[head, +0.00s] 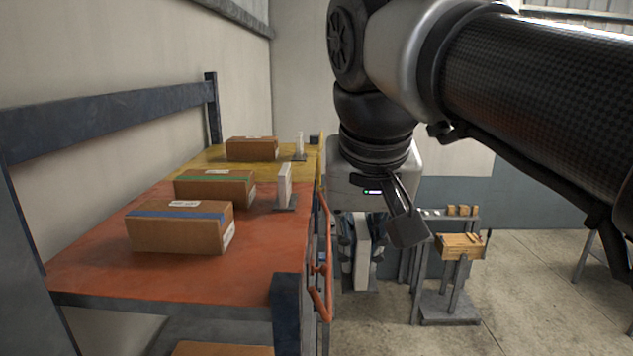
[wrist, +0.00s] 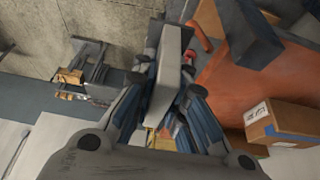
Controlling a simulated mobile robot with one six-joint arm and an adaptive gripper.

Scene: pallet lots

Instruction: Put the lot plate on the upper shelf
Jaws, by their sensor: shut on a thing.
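The lot plate (head: 361,256), a pale upright slab on a dark foot, hangs roughly upright below my gripper (head: 362,232). In the wrist view the plate (wrist: 171,70) lies between my fingers (wrist: 165,98), which are shut on it. The upper shelf (head: 265,262) is an orange deck at the left, with a yellow section (head: 205,160) behind it. My gripper and the plate are to the right of the shelf's edge, apart from it in the head view. The orange deck also shows in the wrist view (wrist: 225,80).
Boxes with blue (head: 165,235), green (head: 205,190) and other tape stand on the deck. Two similar pale plates stand there (head: 285,183), (head: 300,146). A red-orange rail (head: 327,255) and dark post (head: 286,310) line the right edge. A stand with a wooden crate (head: 460,246) is at right.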

